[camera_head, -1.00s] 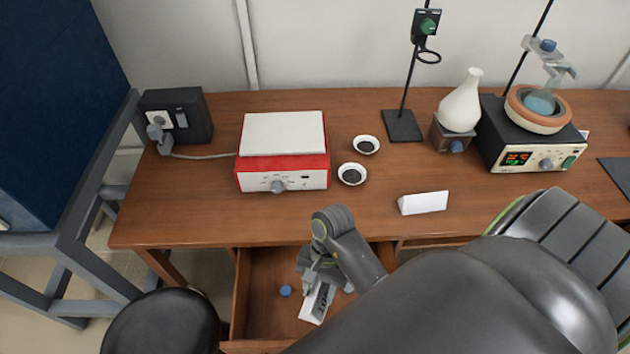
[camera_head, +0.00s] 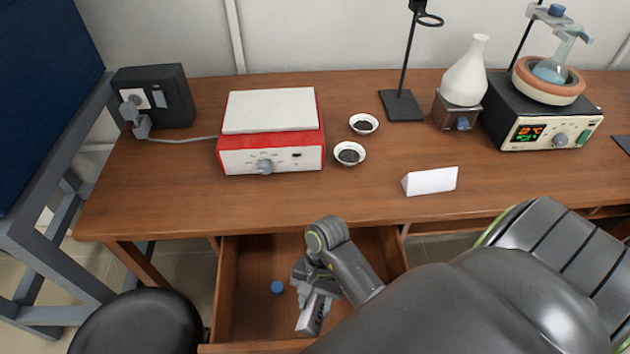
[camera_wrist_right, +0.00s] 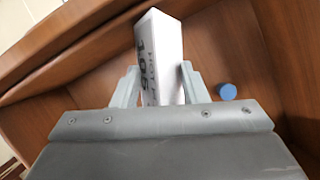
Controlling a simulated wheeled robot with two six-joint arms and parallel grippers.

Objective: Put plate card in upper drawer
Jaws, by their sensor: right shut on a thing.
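The plate card (camera_head: 311,316) is a white folded card with dark print. In the right wrist view the card (camera_wrist_right: 160,52) stands between the two fingers. My right gripper (camera_head: 312,294) is shut on it, low within the open upper drawer (camera_head: 247,318). The right wrist view shows the gripper (camera_wrist_right: 160,85) with wooden drawer walls around it. I cannot tell whether the card touches the drawer floor. My left gripper is not in view.
A small blue cap (camera_head: 277,287) lies in the drawer, left of my right gripper. Another white card (camera_head: 431,181) stands on the wooden table (camera_head: 200,205). A red hotplate (camera_head: 270,150) and two small dishes are behind. A black stool (camera_head: 135,322) stands left of the drawer.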

